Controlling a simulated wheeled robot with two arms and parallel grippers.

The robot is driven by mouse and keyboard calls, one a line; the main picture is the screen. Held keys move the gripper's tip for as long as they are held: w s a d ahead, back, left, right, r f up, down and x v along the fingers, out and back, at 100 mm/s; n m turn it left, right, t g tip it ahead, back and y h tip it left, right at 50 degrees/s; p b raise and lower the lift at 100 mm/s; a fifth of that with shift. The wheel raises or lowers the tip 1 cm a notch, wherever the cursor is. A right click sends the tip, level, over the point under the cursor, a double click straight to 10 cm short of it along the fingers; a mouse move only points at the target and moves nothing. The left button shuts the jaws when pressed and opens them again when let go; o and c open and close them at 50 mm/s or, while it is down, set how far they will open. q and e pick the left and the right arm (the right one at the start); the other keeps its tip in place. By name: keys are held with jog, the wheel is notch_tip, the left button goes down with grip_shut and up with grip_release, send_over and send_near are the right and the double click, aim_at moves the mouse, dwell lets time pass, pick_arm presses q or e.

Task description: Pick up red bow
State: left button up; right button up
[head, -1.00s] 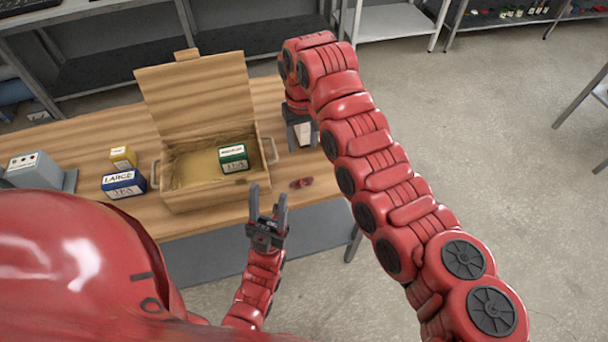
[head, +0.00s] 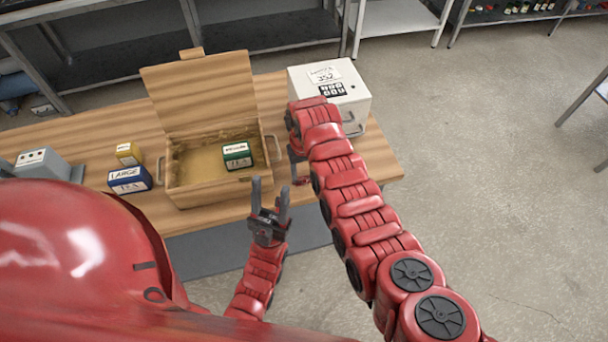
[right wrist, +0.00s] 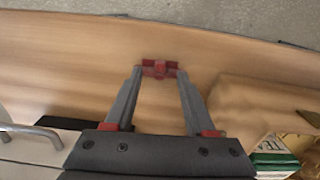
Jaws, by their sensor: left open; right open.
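The red bow (right wrist: 157,68) lies on the wooden table, between or just past the fingertips of my right gripper (right wrist: 158,80) in the right wrist view. That gripper is open, with a finger on either side of the bow; I cannot tell whether they touch it. In the head view the bow (head: 302,181) is a small red patch right of the box, partly hidden by my right arm and gripper (head: 297,168). My left gripper (head: 270,188) is open and empty at the table's front edge, left of the bow.
An open wooden box (head: 205,196) holds a green tea box (head: 237,156). Blue (head: 130,181) and yellow (head: 128,152) boxes and a grey device (head: 42,165) stand left. A white cabinet (head: 350,90) stands behind my right arm. Bare table lies to its right.

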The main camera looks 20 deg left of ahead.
jog(key=shift+f, duration=0.85)
grip_shut()
